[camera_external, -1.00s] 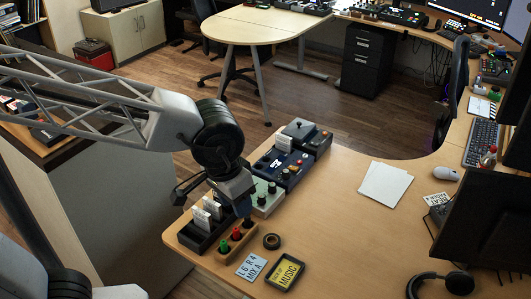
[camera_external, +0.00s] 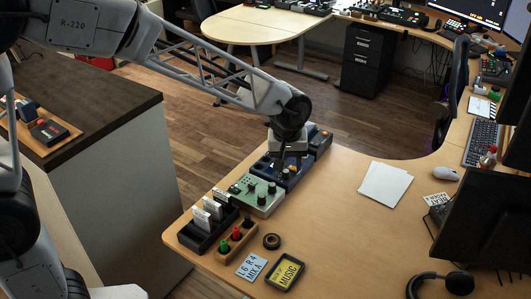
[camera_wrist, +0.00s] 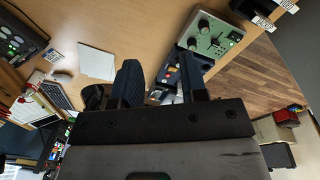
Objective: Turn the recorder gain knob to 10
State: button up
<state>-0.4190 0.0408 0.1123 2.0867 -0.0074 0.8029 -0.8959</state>
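A dark blue box device (camera_external: 292,180) stands in the row along the table's left edge; it may be the recorder, but no label on it is readable. In the wrist view the blue device (camera_wrist: 171,76) is partly hidden behind my fingers. My gripper (camera_external: 282,174) is just above it, fingers pointing down, hiding part of its top. In the wrist view my gripper's two fingers (camera_wrist: 160,68) are apart with nothing held between them. I cannot make out the gain knob or its setting. A pale green device (camera_external: 262,206) with black knobs stands beside it.
A second dark blue box (camera_external: 319,141) stands behind. A tape roll (camera_external: 271,241) and label cards lie nearby. White papers (camera_external: 385,184) lie right; the table middle is clear.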

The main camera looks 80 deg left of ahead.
jog(key=w+a+f+n, duration=0.2)
jog(key=a+f, duration=0.2)
jog(key=a, duration=0.3)
jog(key=w+a+f+n, duration=0.3)
jog(key=a+f, duration=0.1)
jog(key=a, duration=0.2)
jog(key=n+g, duration=0.1)
jog(key=n, duration=0.3)
send_over(286, 171)
notch_tip(286, 171, down, 9)
jog(key=shift+s+a+f, duration=0.1)
jog(key=shift+s+a, duration=0.05)
jog(key=shift+f, duration=0.1)
jog(key=shift+f, duration=3.85)
jog(key=c, duration=0.7)
